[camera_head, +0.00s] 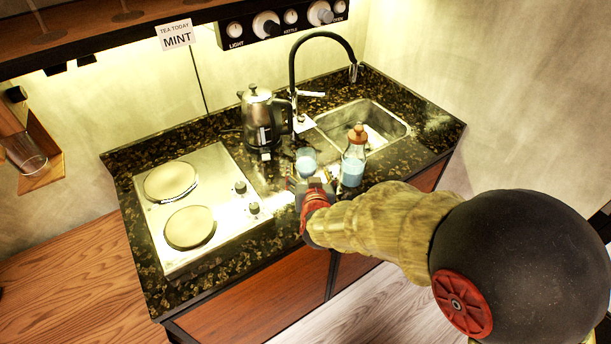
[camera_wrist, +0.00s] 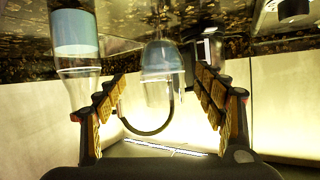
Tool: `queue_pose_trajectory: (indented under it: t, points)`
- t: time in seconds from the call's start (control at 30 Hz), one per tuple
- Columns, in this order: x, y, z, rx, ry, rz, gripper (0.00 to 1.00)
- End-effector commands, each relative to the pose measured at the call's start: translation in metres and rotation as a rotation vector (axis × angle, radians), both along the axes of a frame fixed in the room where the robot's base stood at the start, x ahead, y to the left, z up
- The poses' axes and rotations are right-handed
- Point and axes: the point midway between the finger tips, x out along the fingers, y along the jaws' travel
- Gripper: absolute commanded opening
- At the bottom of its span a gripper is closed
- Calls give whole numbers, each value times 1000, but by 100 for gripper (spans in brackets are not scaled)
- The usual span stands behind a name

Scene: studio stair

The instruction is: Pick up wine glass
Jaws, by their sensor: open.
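My gripper (camera_head: 308,184) is just in front of the glass in the head view. In the wrist view my gripper (camera_wrist: 160,80) is open, with a padded finger on each side of the glass and gaps between. I cannot tell how deep the glass is between the fingers.
A bottle of blue liquid (camera_head: 353,160) with an orange-brown stopper stands close to the right of the glass. A steel kettle (camera_head: 262,118) is behind left. The sink (camera_head: 375,124) with its black tap (camera_head: 322,36) lies behind; a two-plate hob (camera_head: 225,160) lies left.

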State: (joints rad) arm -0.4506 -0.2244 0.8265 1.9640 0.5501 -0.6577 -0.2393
Motion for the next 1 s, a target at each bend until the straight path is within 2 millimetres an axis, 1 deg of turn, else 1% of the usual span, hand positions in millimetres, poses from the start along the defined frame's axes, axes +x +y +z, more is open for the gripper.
queue_pose_trajectory:
  t: [0.13,0.3,0.43,0.7,1.0]
  points:
    - [15,2,-8,0,1,0,70]
    - [38,7,-17,0,2,0,70]
    - [49,8,-20,0,2,0,70]
    - [51,8,-19,0,1,1,70]
    - [51,8,-19,0,2,1,52]
